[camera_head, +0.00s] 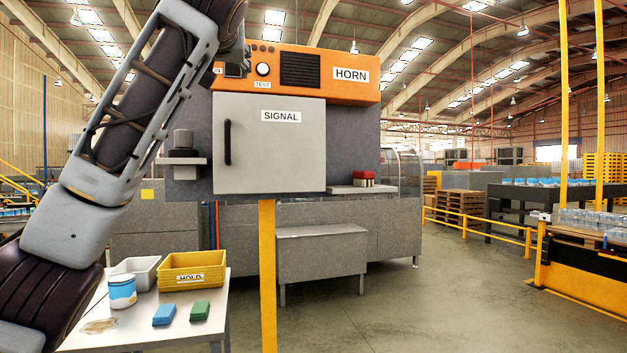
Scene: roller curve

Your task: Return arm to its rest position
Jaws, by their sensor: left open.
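My left arm rises from the lower left corner to the top of the picture, in front of the orange and grey signal cabinet (352,95). Its dark wrist end is near the cabinet's upper left. My left gripper (236,67) shows only as a small dark part at the orange control panel, mostly hidden by my arm; it is open, with nothing seen held. The panel has a round button (263,69) marked TEST, a dark grille and a HORN label. The grey SIGNAL door (275,160) is shut. My right gripper is not in view.
A white table (140,325) at lower left holds a yellow HOLD bin (193,283), a grey bin (137,268), a blue-white can (122,291), and blue (164,314) and green (200,311) blocks. A yellow post (267,270) stands under the cabinet.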

